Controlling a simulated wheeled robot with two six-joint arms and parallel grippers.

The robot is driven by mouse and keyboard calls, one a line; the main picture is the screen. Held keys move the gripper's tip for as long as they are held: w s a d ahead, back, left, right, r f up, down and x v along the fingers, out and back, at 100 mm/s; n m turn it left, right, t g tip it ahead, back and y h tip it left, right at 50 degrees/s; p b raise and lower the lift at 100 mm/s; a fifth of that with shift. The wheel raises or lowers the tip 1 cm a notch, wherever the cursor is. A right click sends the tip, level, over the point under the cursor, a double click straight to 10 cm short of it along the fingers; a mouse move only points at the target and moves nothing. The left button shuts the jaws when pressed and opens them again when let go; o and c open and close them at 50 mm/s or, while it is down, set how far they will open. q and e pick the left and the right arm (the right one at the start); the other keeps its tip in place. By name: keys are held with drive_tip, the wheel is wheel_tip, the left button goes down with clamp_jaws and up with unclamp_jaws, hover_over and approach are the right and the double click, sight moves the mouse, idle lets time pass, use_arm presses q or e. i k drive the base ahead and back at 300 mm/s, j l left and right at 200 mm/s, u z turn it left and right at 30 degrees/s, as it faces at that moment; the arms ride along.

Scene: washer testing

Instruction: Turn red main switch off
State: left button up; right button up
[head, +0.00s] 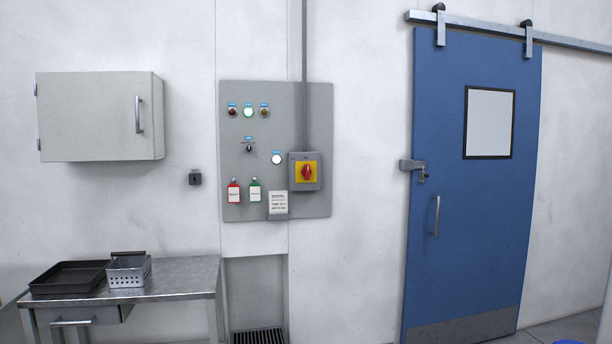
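The red main switch (307,173) is a red rotary knob on a yellow plate in a grey box. The box (292,183) sits at the right side of a grey control panel (275,100) on the white wall. The red knob looks roughly upright, but its exact position is too small to read. Neither of my grippers shows in the head view.
The panel also carries small lamps, one lit green (248,111), and red and green tags (234,193). A metal table (180,278) with a tray (68,276) and basket (128,270) stands lower left. A wall cabinet (92,117) hangs left. A blue sliding door (470,220) is right.

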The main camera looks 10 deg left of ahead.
sight(306, 171)
drive_tip(key=i+j, duration=0.2)
drive_tip(key=i, duration=0.35)
drive_tip(key=i+j, duration=0.15)
drive_tip(key=i, duration=0.35)
drive_tip(key=j+u, duration=0.05)
